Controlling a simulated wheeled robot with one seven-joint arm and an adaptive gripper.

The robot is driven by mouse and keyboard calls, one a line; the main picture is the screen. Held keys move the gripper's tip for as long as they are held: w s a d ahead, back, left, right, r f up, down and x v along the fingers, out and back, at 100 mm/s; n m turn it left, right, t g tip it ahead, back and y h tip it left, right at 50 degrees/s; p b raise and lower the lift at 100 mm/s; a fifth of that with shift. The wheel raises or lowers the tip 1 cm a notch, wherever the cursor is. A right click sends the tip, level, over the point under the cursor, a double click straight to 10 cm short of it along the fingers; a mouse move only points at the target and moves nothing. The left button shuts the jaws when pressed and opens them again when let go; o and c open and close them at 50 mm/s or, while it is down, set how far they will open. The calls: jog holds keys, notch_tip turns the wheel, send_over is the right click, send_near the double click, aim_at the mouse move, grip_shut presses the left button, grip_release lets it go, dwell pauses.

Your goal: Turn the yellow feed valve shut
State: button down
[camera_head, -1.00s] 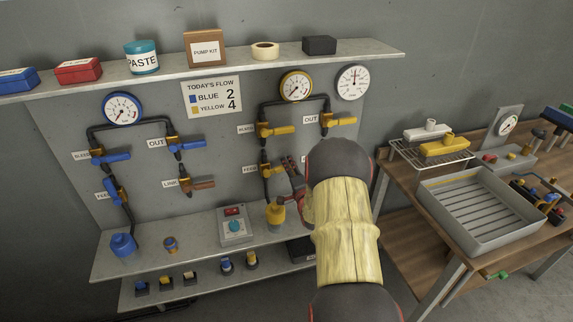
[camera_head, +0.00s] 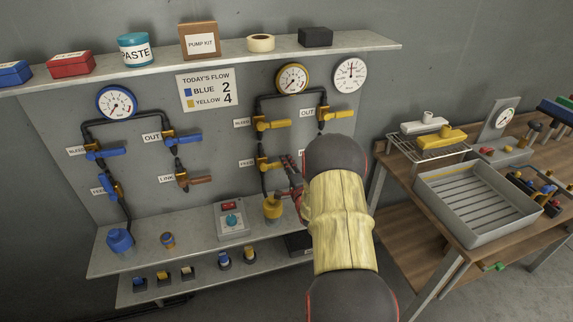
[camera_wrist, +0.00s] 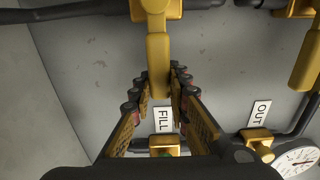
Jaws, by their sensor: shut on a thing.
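The yellow feed valve (camera_head: 266,164) is on the right half of the grey board, on the lower left of the yellow pipe loop. Its label beside it is partly readable. My gripper (camera_head: 290,166) is at the right of this valve, partly hidden by my own arm. In the wrist view the yellow valve handle (camera_wrist: 157,57) comes down from the valve body at the top middle. My gripper (camera_wrist: 161,78) is shut on the end of this handle, with a row of finger links on each side. The handle's far end and its exact angle are hard to see in the head view.
Above are the yellow bleed valve (camera_head: 270,123) and out valve (camera_head: 332,113). A "FILL" label (camera_wrist: 163,119) and yellow valve lie beyond the fingers in the wrist view. A yellow bottle-shaped part (camera_head: 272,207) stands below. A workbench with a grey tray (camera_head: 478,205) is at right.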

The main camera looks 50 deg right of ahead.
jog(key=c, duration=1.7)
grip_release()
jog(key=v, duration=1.2)
jog(key=shift+s+d, duration=0.1)
